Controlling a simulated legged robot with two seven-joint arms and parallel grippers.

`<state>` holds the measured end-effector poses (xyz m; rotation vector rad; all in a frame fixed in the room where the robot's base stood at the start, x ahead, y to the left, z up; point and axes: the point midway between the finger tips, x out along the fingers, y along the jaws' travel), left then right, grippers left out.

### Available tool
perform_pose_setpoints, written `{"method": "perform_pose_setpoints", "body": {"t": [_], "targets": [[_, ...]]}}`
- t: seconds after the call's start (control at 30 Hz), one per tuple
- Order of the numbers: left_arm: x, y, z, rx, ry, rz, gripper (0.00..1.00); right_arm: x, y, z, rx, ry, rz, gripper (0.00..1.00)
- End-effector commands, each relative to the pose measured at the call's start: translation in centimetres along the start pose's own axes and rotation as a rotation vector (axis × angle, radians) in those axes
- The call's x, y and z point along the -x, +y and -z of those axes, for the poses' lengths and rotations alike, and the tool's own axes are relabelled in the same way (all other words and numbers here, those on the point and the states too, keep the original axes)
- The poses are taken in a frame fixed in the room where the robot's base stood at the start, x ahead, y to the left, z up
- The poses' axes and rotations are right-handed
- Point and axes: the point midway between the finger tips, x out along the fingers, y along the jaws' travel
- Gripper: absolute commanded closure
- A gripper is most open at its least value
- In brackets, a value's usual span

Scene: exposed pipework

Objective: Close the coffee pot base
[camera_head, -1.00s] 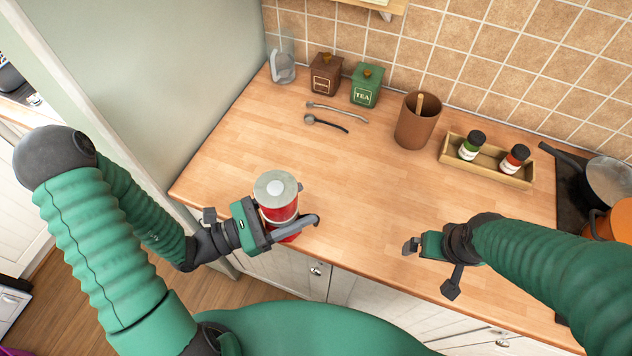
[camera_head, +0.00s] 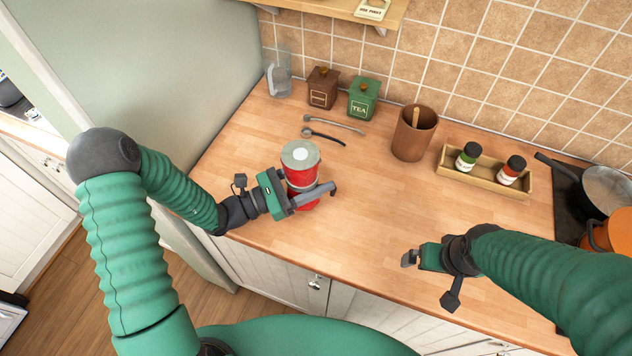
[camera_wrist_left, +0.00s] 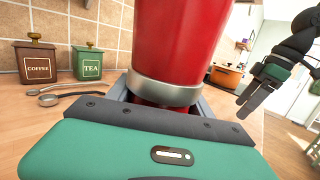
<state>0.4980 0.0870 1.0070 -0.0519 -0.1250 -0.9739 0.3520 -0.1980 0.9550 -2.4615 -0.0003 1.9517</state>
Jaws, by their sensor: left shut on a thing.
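The red coffee pot (camera_head: 302,172) with a grey-white lid stands upright at the left part of the wooden counter, near its front edge. My left gripper (camera_head: 309,195) is shut on it from the left. In the left wrist view the red pot body (camera_wrist_left: 178,45) rises above the gripper, with a silver ring (camera_wrist_left: 163,92) at its lower end and a red part below, mostly hidden by the gripper. Whether the base is closed I cannot tell. My right gripper (camera_head: 428,281) hangs near the front edge with its fingers apart, empty.
A brown utensil pot (camera_head: 413,134), a spice tray (camera_head: 484,180) and the hob pans are to the right. The counter's middle is clear.

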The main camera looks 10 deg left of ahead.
Motion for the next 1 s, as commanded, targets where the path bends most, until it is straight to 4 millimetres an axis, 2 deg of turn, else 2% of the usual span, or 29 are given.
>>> {"method": "perform_pose_setpoints", "body": {"t": [0.3,0.67,0.7,0.87,1.0], "targets": [[0.3,0.0,3.2,0.001,-0.003,0.001,1.00,-0.2,0.0,0.0,0.000,0.000,0.000,0.00],[0.4,0.0,3.6,0.000,-0.003,0.001,1.00,-0.3,0.0,-0.1,0.000,0.000,0.000,0.00],[0.4,0.0,3.7,0.000,0.000,0.001,0.38,-0.3,0.0,-0.1,0.000,0.000,0.000,0.00],[0.4,0.0,3.6,0.000,0.000,0.001,0.19,-0.3,0.0,-0.1,0.000,0.000,0.000,0.00],[0.4,0.0,3.6,0.000,0.000,0.001,0.19,-0.3,0.0,-0.1,0.000,0.000,0.000,0.00]]}}
